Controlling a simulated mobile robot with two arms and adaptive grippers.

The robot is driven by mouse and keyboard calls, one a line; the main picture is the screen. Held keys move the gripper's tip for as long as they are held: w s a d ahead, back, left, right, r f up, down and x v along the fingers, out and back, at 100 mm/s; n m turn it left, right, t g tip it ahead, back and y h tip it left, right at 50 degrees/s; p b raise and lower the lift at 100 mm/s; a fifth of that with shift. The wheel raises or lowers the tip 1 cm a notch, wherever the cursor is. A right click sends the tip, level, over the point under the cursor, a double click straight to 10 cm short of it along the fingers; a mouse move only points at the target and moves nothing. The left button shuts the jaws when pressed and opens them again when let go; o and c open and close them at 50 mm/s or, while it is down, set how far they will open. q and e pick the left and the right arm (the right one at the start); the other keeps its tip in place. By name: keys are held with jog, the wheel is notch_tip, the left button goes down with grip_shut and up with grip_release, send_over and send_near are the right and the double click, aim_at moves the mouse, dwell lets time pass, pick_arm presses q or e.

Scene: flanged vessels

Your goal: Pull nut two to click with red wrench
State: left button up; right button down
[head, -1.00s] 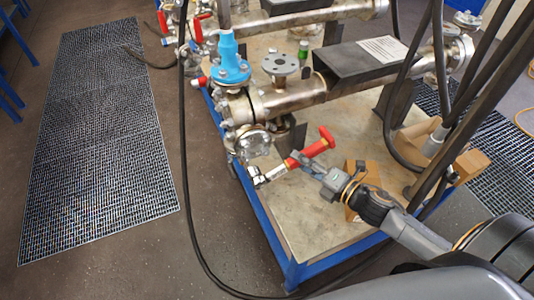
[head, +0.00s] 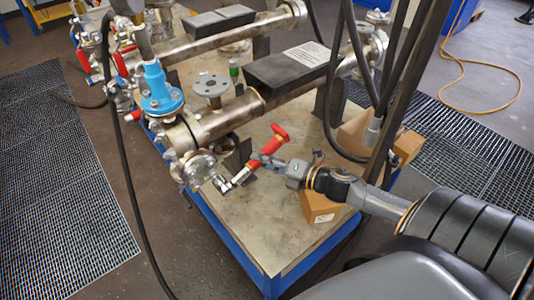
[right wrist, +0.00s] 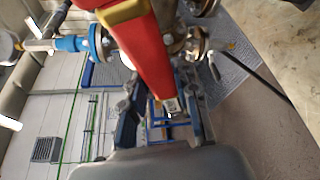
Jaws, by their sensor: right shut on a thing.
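The red wrench (head: 272,144) has a red handle and a bright metal head (head: 224,185). My right gripper (head: 261,160) is shut on its handle and holds it tilted above the skid. The head is close to the lower right of the end flange (head: 200,168) of the front vessel; I cannot tell whether it touches a nut. Single nuts are too small to tell apart, so nut two cannot be picked out. In the right wrist view the red and yellow handle (right wrist: 146,58) crosses between my gripper's fingers. My left gripper is not in view.
A blue valve (head: 160,90) and a grey flange (head: 211,86) stand on the front vessel (head: 225,118). A cardboard box (head: 322,207) lies beneath my right arm. Black hoses (head: 352,70) hang at the right. Bare skid top (head: 270,225) lies below the wrench.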

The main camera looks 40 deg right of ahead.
jog(key=shift+w+r, duration=0.1)
jog(key=shift+r, duration=0.2)
jog(key=shift+w+f+b, duration=0.1)
jog(key=shift+w+b, duration=0.2)
jog(key=shift+w, duration=0.9)
jog(key=shift+a, duration=0.1)
